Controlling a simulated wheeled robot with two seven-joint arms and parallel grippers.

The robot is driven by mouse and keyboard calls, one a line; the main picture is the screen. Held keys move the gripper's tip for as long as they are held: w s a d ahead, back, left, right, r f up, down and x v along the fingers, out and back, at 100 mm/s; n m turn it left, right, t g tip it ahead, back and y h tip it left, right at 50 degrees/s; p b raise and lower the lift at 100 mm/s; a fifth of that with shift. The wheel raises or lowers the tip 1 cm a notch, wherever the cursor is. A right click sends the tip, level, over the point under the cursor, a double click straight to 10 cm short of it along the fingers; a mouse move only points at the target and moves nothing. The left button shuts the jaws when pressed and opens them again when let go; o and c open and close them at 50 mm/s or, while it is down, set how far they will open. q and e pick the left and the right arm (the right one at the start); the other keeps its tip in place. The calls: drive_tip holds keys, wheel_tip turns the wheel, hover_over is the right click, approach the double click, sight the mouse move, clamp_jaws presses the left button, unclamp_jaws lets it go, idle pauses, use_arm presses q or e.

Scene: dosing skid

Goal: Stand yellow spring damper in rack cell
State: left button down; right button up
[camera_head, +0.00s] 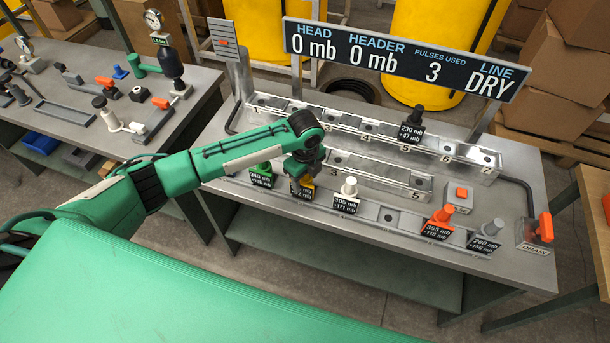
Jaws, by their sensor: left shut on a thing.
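My left gripper (304,172) points down over the front tray (389,214) and is shut on the yellow spring damper (308,183). The damper is mostly hidden by the gripper; a bit of yellow and its partly covered black label show. It sits in line with the other labelled dampers, and I cannot tell whether it is lifted. The rack behind has a short front row (385,179) with the numbers 3 and 5 readable, and a long rear row (345,121) with 6 and 7 readable. My right gripper is not in view.
Green (262,168), white (349,186), orange (441,216) and grey (491,229) dampers stand along the tray. A black damper (412,120) stands in the rear row. An orange button box (460,196) and drain handle (545,227) are at right. The sign (400,62) reads DRY.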

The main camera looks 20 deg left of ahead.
use_arm(q)
drive_tip(key=shift+f, duration=0.2)
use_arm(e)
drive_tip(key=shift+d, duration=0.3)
use_arm(q)
drive_tip(key=c, duration=0.6)
unclamp_jaws()
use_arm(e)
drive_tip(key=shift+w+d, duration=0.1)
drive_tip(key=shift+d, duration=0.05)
use_arm(q)
wheel_tip(320, 180, up, 12)
drive_tip(key=b, duration=0.3)
drive_tip(key=shift+f, duration=0.2)
drive_tip(key=shift+r, duration=0.35)
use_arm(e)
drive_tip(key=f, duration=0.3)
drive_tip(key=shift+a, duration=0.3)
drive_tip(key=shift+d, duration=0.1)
